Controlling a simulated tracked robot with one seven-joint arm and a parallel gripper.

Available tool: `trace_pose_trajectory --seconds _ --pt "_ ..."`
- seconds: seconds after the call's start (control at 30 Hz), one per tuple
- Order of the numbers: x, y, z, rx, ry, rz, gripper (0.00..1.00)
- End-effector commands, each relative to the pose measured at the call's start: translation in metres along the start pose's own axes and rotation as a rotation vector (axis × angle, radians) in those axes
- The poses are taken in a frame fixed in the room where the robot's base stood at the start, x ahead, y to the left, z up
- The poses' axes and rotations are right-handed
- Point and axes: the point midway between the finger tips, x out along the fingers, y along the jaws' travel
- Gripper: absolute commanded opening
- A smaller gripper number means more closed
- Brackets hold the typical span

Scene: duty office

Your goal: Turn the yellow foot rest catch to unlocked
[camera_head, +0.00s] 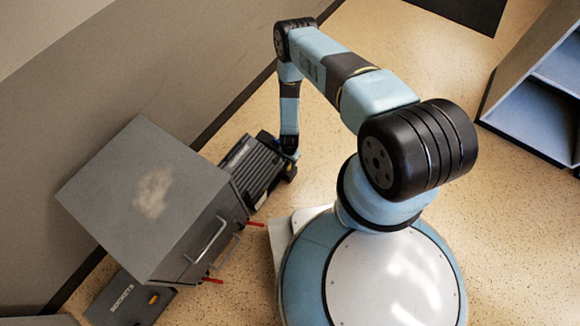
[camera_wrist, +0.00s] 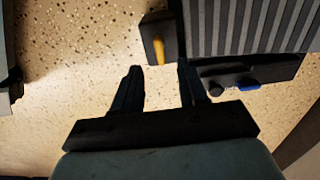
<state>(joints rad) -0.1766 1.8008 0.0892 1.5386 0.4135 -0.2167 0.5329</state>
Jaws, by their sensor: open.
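The yellow catch (camera_wrist: 159,51) shows in the wrist view as a short lever on a small dark block at the corner of the ribbed grey foot rest (camera_wrist: 245,28). Its long side runs up and down the picture, towards my gripper. My gripper (camera_wrist: 160,68) is open and empty, its two dark fingers apart and pointing at the catch, one on either side of its line. I cannot tell whether they touch it. In the head view the foot rest (camera_head: 257,168) lies on the floor beside my gripper (camera_head: 290,165); the yellow catch cannot be made out there.
A black knob (camera_wrist: 217,90) and a blue piece (camera_wrist: 249,85) sit on the foot rest's side. A grey cabinet (camera_head: 110,190) with a handle and red pegs (camera_head: 254,224) stands close by. A box marked SOCKETS (camera_head: 125,302) lies beyond. Shelves (camera_head: 540,110) stand right; speckled floor between is clear.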

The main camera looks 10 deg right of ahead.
Motion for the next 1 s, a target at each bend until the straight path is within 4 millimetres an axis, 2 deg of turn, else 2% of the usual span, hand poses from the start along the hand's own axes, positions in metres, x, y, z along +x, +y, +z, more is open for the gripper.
trace_pose_trajectory --seconds 0.2,0.43,0.87,1.0 --pt "0.034 0.001 0.000 0.000 0.001 0.000 0.42" --pt "0.058 0.001 0.000 0.000 0.001 0.001 0.42" --pt "0.065 0.000 0.000 0.000 0.000 0.000 0.42" --pt "0.065 0.000 -0.001 0.000 0.000 0.000 0.32"
